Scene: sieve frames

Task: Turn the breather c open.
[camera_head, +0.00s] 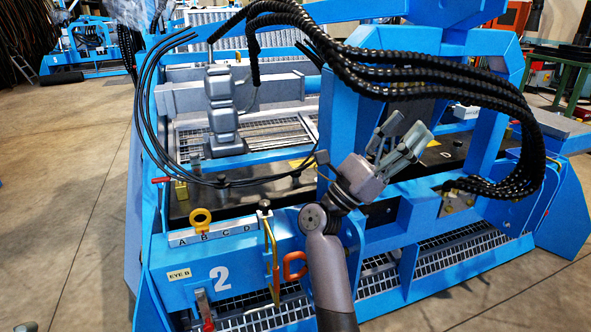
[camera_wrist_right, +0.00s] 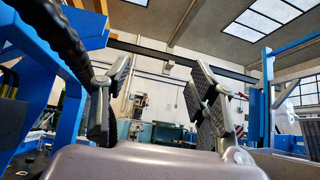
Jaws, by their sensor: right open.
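A white label strip marked A B C D (camera_head: 213,232) sits on the blue front beam of the frame numbered 2. A yellow ring (camera_head: 200,217) stands upright at the strip near the B. A black-knobbed lever (camera_head: 264,206) stands at the strip's right end. I cannot tell which part is breather c. My right gripper (camera_head: 403,135) is open and empty, raised to the right of the strip and apart from it, fingers pointing up. In the right wrist view its two fingers (camera_wrist_right: 160,98) are spread with nothing between them. My left gripper is not in view.
Black spiral-wrapped hoses (camera_head: 430,75) arch over my right gripper. A blue post (camera_head: 338,125) stands just left of it. A red hook (camera_head: 294,266) and a yellow bent rod (camera_head: 272,255) are on the front beam. The concrete floor (camera_head: 75,220) at left is clear.

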